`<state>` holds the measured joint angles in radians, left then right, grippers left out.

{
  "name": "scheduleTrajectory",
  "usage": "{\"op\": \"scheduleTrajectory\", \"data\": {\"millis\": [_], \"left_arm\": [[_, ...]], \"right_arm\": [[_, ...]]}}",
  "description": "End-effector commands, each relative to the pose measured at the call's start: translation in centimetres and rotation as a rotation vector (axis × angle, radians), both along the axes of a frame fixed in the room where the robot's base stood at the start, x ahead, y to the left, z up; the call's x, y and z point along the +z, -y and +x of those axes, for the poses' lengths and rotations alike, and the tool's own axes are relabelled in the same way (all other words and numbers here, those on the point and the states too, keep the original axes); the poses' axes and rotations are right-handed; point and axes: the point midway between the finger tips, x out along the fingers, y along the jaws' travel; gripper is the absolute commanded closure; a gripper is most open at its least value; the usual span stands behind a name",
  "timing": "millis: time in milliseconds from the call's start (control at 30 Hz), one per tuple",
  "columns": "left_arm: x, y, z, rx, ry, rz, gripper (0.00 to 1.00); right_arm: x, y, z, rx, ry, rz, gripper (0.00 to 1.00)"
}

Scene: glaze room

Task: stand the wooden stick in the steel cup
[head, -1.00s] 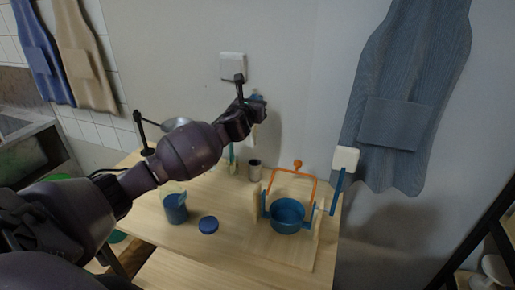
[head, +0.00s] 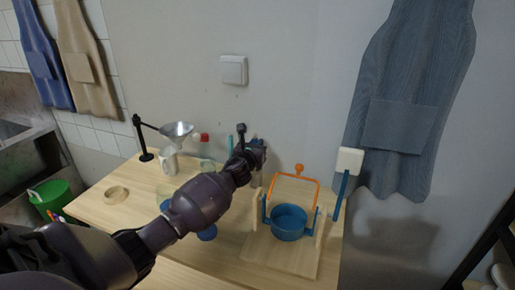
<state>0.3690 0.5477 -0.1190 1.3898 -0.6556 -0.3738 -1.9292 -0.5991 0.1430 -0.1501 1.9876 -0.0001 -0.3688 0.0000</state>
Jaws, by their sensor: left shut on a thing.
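My left gripper (head: 257,154) is over the back of the wooden table, left of the blue pot stand. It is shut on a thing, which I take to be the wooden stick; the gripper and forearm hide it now. A pale piece showed below the gripper earlier. The steel cup stood at the back of the table earlier; its place is now behind my gripper, and I cannot make the cup out. Whether the stick is above, touching or inside the cup cannot be told. My right gripper is not in view.
A blue pot (head: 288,222) hangs in a wooden stand with an orange handle (head: 318,196) at the right. A funnel (head: 176,129) on a black stand and a white mug (head: 169,161) are at the left. A wooden ring (head: 117,193) lies near the left edge.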

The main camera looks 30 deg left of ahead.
Motion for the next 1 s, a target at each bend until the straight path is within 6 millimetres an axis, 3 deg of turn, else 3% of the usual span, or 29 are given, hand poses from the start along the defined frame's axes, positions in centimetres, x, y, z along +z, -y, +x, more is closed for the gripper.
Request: {"op": "scheduleTrajectory", "data": {"millis": [400, 433, 600, 1000], "left_arm": [[-0.6, 0.0, 0.0, -0.001, 0.002, 0.001, 1.00], [-0.6, 0.0, 0.0, -0.001, 0.002, 0.001, 0.89], [-0.5, 0.0, 0.0, -0.001, 0.002, 0.001, 0.65], [-0.1, 0.1, -0.4, -0.001, 0.002, 0.001, 0.65]], "right_arm": [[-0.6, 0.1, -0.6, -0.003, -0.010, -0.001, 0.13], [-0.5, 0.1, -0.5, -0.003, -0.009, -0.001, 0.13], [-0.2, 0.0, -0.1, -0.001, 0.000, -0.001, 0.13], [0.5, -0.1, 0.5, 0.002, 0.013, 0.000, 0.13]]}}
